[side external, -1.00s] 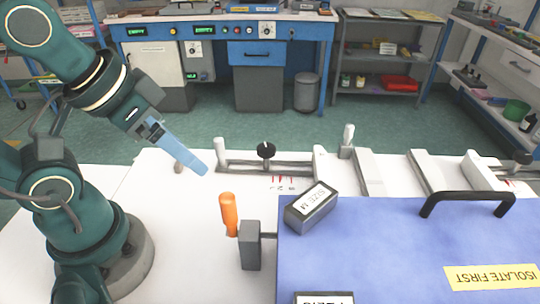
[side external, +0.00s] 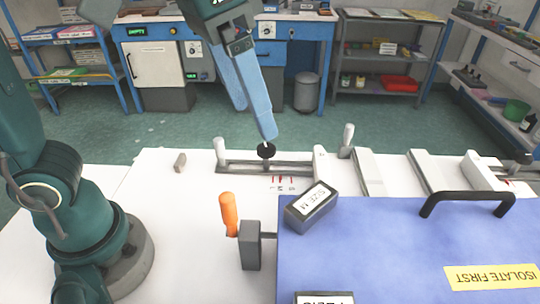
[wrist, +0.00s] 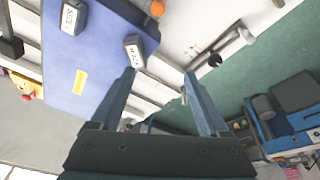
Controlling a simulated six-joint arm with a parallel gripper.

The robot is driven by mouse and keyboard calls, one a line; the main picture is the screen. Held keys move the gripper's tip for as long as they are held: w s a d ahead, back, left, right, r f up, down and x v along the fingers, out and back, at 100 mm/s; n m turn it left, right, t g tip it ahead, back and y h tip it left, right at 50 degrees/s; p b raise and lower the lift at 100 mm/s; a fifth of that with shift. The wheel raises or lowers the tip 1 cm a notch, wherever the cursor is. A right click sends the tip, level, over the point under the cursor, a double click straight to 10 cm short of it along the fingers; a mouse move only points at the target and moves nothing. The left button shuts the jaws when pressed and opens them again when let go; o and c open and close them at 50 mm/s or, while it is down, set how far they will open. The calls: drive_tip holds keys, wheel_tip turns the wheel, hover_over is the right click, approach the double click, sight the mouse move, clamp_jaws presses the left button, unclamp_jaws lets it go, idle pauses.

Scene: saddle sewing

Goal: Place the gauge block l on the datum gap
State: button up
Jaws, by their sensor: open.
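My gripper (side external: 255,122) is open and empty, its blue fingers pointing down above the rail with the black knob; it also shows in the wrist view (wrist: 159,74). A dark grey block (side external: 311,208) labelled SIZE M lies on the blue panel's far left corner. A second labelled block (side external: 324,298) is cut off at the bottom edge; in the wrist view it sits whole at upper left (wrist: 70,16). Its size letter is too small to read surely. White upright blocks and bars stand along the back of the table; I cannot tell which space is the datum gap.
An orange-handled clamp (side external: 229,213) stands at the left edge of the blue panel (side external: 400,240). A black handle (side external: 466,200) rises from the panel. The black knob (side external: 266,150) sits on the rail. The white table on the left is mostly clear.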

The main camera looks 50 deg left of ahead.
drive_tip(key=s+d+f+m+g, duration=0.1)
drive_tip(key=d+f+m, duration=0.1)
drive_tip(key=d, duration=0.3)
drive_tip(key=s+d+f+m+g, duration=0.1)
drive_tip(key=s+d+f+m, duration=0.1)
drive_tip(key=d, duration=0.4)
drive_tip(key=s+d+f+m+g+y, duration=0.1)
drive_tip(key=s+d+f+m, duration=0.1)
drive_tip(key=d+f, duration=0.2)
drive_tip(key=shift+d, duration=1.1)
drive_tip(key=shift+s+f, duration=0.1)
drive_tip(key=shift+s, duration=0.05)
drive_tip(key=shift+f, duration=2.35)
clamp_jaws()
